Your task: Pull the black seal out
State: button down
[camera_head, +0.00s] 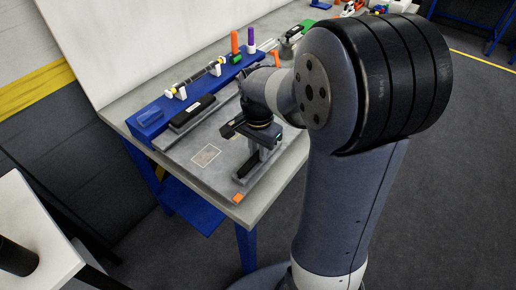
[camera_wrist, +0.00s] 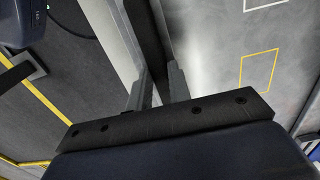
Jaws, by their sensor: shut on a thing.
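The black seal (camera_wrist: 146,25) shows in the wrist view as a dark strip running from the top edge down between my fingers. It lies alongside a pale grey rail (camera_wrist: 103,22). My gripper (camera_wrist: 158,88) is shut on the seal, with one finger on each side of it. In the head view my gripper (camera_head: 252,160) points down at the front right of the workbench, over a grey bar with a dark end. My wrist hides much of the seal there, and how far it sits in the rail cannot be told.
The workbench (camera_head: 221,211) has a blue rack (camera_head: 148,118) along its back. A black block (camera_head: 192,112) lies in front of it. Orange and purple cylinders (camera_head: 250,38) stand farther back. A white table is at lower left.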

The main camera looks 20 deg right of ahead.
jog(key=shift+r, duration=0.4)
jog(key=shift+r+p, duration=1.9)
jog(key=shift+p, duration=0.05)
